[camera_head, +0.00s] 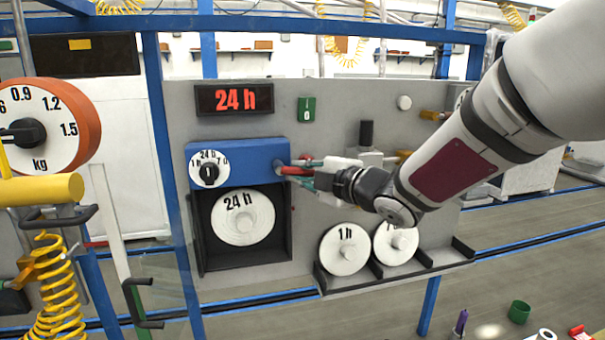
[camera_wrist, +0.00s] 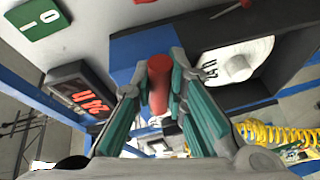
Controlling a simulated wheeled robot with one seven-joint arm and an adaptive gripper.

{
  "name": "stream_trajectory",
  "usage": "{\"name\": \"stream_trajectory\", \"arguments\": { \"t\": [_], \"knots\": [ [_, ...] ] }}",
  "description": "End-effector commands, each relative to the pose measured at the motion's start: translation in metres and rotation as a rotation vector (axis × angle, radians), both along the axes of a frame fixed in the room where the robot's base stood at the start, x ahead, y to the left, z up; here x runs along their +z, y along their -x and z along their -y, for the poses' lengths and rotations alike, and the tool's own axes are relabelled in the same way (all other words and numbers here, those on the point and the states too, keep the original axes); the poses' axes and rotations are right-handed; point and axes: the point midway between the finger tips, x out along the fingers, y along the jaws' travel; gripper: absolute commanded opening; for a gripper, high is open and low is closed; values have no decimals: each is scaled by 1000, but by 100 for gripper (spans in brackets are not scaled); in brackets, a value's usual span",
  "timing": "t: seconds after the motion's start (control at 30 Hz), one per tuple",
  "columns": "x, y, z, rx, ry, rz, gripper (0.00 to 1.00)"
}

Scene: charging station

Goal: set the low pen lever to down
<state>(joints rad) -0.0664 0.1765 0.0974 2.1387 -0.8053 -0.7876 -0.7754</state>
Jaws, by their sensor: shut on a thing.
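My gripper (camera_head: 296,171) is at the right end of the blue box (camera_head: 258,153) on the grey panel. Its teal-padded fingers are closed around a red handle (camera_head: 291,171), which sticks out from the box's side. In the wrist view the red handle (camera_wrist: 159,82) sits between the two fingers, with the blue box behind it. Two black bar handles are at the left, an upper one (camera_head: 58,217) and a lower one (camera_head: 141,302), far from my gripper. No label marks which part is the low pen lever.
A "24 h" disc (camera_head: 243,216) sits in the bay under the blue box. White discs (camera_head: 345,250) stand on a rack below my arm. A red display (camera_head: 234,98) and green switch (camera_head: 307,109) are above. A yellow bar (camera_head: 42,189) and coiled hose (camera_head: 57,290) are at the left.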

Motion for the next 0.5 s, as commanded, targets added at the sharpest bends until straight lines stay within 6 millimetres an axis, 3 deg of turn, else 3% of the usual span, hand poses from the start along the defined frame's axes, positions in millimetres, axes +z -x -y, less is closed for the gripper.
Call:
{"name": "stream_trajectory", "arguments": {
  "t": [0.5],
  "knots": [
    [-20, 0, -6, 0, -374, -106, 0]
  ]
}}
